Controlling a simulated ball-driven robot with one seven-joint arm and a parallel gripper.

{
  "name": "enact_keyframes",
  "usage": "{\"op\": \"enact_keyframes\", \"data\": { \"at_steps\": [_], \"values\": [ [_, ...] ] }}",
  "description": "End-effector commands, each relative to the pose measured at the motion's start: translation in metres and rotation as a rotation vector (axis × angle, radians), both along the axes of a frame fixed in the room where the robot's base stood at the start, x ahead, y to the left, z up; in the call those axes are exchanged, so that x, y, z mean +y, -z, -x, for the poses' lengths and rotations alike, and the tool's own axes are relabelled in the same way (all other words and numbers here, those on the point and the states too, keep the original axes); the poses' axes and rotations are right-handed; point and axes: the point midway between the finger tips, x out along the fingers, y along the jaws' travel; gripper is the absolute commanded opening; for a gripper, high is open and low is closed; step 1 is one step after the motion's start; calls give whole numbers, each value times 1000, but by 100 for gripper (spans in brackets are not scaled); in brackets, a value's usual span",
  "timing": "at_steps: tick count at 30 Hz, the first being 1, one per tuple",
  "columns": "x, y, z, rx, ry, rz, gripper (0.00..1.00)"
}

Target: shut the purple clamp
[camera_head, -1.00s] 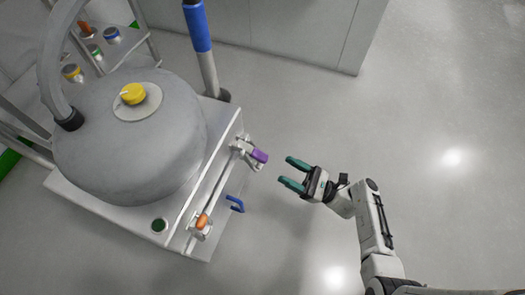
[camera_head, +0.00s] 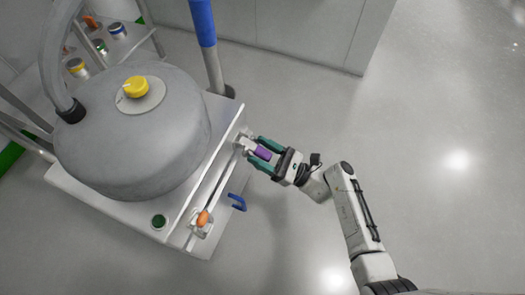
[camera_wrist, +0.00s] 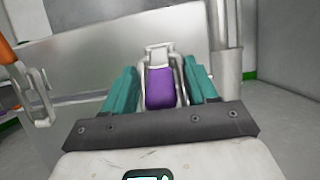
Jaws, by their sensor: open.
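The purple clamp (camera_head: 262,153) is on the upper right side of the machine's front panel, its purple handle sticking out toward my gripper. My gripper (camera_head: 262,152) has its two teal fingers on either side of the purple handle, open. In the wrist view the purple clamp (camera_wrist: 160,87) stands between the two teal fingers of my gripper (camera_wrist: 161,88), with a small gap visible on each side. Its metal loop shows above the purple handle. Whether the latch is engaged cannot be told.
An orange-handled clamp (camera_head: 202,218) is on the same panel, lower left, and shows in the wrist view (camera_wrist: 38,92). A blue hook-shaped handle (camera_head: 238,202) juts from the panel near it. A grey domed vessel (camera_head: 135,135) with a yellow knob (camera_head: 135,87) stands behind. Floor to the right is clear.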

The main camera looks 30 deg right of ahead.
Motion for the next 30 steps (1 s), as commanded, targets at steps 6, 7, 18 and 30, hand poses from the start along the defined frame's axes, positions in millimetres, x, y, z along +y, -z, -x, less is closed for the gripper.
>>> {"op": "enact_keyframes", "data": {
  "at_steps": [6, 7, 18, 30],
  "values": [
    [0, 0, 0, 0, 0, 0, 45],
    [0, 0, 0, 0, 0, 0, 42],
    [0, 0, 0, 0, 0, 0, 7],
    [-1, -1, 0, 3, 1, 1, 0]
  ]
}}
